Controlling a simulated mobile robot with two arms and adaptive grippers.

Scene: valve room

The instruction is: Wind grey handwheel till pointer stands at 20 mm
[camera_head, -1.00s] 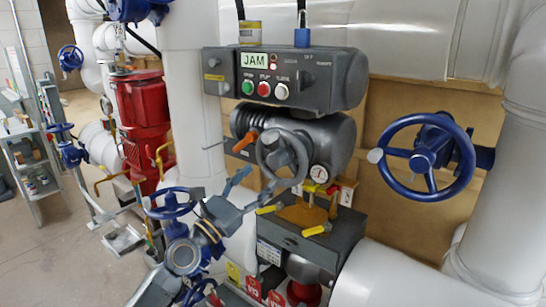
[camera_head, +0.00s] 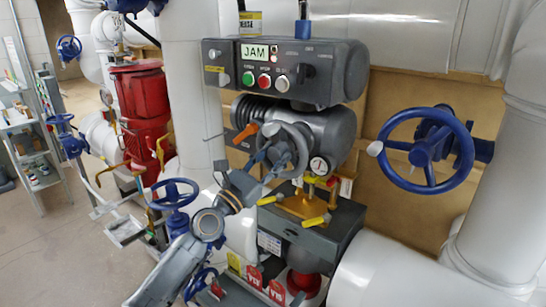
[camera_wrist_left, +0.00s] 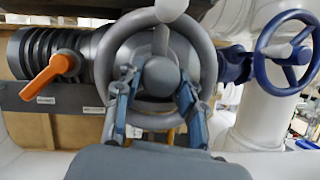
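The grey handwheel (camera_head: 284,152) sits on the front of the grey actuator body (camera_head: 330,130), below the control box. In the left wrist view its round hub (camera_wrist_left: 160,76) and ring rim fill the middle, with a pale knob at the top. My left gripper (camera_head: 262,165) is at the wheel's lower left. In the left wrist view its two blue-grey fingers (camera_wrist_left: 158,95) stand apart, one on each side of the hub, overlapping the lower rim. Whether they touch the wheel I cannot tell. I cannot make out the pointer or its scale. My right gripper is not in view.
The control box (camera_head: 345,75) has a display reading JAM and coloured buttons. An orange lever (camera_head: 246,132) is left of the wheel, a dial gauge (camera_head: 320,166) below right.

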